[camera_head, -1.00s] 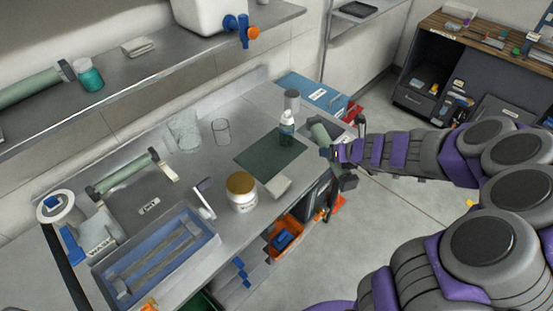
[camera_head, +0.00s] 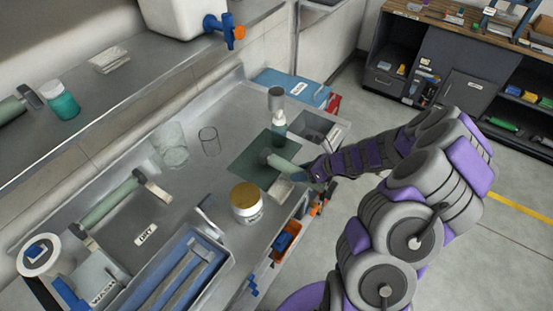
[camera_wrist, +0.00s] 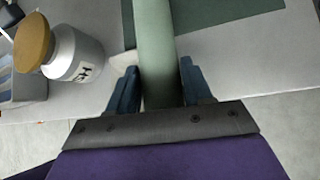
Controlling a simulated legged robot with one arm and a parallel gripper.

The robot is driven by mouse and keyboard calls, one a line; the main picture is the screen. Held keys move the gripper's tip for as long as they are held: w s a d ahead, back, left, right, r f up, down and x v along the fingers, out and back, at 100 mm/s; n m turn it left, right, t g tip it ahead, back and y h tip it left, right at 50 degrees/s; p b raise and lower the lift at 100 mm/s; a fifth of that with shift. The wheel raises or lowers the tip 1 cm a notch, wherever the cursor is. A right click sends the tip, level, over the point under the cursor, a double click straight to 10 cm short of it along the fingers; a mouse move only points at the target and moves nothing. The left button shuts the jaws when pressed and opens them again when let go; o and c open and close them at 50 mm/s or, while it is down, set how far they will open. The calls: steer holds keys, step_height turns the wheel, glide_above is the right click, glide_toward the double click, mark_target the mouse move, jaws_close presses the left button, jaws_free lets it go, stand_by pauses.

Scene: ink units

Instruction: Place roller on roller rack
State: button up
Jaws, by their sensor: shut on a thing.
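My gripper (camera_head: 311,173) is shut on a pale green roller (camera_head: 286,166) at the bench's front edge. The roller reaches over the dark green mat, its grey end cap toward the bottle. In the wrist view the roller (camera_wrist: 155,40) runs straight out between the blue fingers of my gripper (camera_wrist: 158,80). A rack (camera_head: 160,222) labelled DRY, which looks like the roller rack, stands at the left of the bench. Another green roller (camera_head: 110,203) lies across its back, between two end supports. My gripper is well to the right of this rack.
A white jar with a tan lid (camera_head: 246,201) stands between my gripper and the rack. A blue tray (camera_head: 180,270) is in front of the rack. A shelf (camera_head: 130,75) overhangs behind.

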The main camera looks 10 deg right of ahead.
mark_target(276, 158)
steer(key=w, duration=0.4)
steer(key=shift+w+a+f+b, duration=0.1)
steer(key=shift+f+b, duration=0.25)
steer(key=shift+b, duration=0.05)
steer(key=w+a, duration=0.4)
steer(key=a, duration=0.1)
steer(key=w+a+b, duration=0.1)
steer(key=w+a, duration=0.1)
steer(key=shift+a+f, duration=0.2)
steer(key=shift+a, duration=0.2)
steer(key=shift+w, duration=0.3)
steer(key=d, duration=0.3)
steer(key=shift+w+d+f+b, duration=0.1)
steer(key=shift+w+f+b, duration=0.05)
steer(key=shift+f+b, duration=0.2)
steer(key=shift+d+f+b, duration=0.5)
steer(key=shift+d+f, duration=0.45)
steer(key=shift+f, duration=0.2)
steer(key=a, duration=0.3)
steer(key=shift+a+f, duration=0.15)
steer(key=shift+a, duration=0.1)
steer(key=o, duration=1)
steer(key=shift+a+f, duration=0.1)
steer(key=shift+a, duration=0.55)
steer(key=shift+d, duration=2)
steer(key=shift+a, duration=1.5)
steer(key=shift+d, duration=1.05)
